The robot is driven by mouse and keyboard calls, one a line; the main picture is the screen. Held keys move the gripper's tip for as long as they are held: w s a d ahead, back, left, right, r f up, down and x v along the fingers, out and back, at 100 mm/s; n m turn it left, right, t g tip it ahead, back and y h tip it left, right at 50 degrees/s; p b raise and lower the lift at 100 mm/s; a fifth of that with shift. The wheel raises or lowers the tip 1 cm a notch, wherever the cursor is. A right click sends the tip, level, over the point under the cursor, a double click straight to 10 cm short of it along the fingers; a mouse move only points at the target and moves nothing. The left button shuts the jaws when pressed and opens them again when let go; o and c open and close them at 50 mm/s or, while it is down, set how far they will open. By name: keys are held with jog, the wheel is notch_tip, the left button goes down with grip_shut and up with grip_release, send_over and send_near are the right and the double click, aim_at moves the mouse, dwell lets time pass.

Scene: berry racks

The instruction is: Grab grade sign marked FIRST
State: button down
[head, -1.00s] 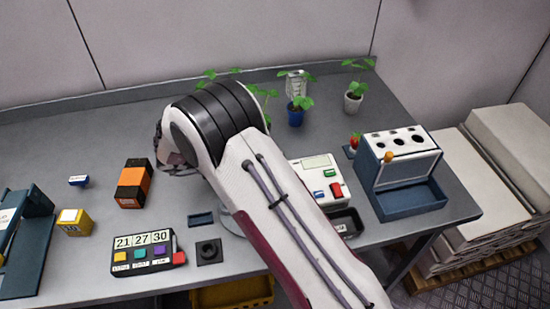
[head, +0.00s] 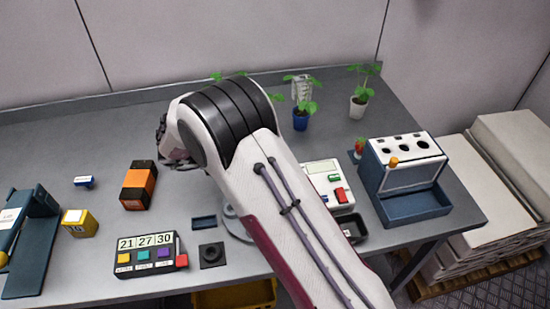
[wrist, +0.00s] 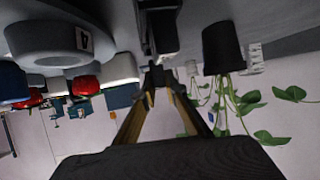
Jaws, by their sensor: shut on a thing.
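My gripper (wrist: 160,80) shows in the wrist view with its two fingers drawn together at the tips. They are shut on a small dark thing (wrist: 161,36) with a pale part. I cannot read any word on it, so I cannot tell whether it is the sign marked FIRST. In the head view my own arm hides the gripper and what it holds. A small blue block with a white face (head: 84,182) stands at the left of the table, its lettering too small to read.
On the table stand an orange-black box (head: 139,185), a numbered block (head: 150,254), a white device (head: 325,180), a blue rack (head: 405,175) and potted plants (head: 300,118). The left back is clear.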

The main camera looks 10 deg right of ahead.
jog(key=shift+r, duration=3.6)
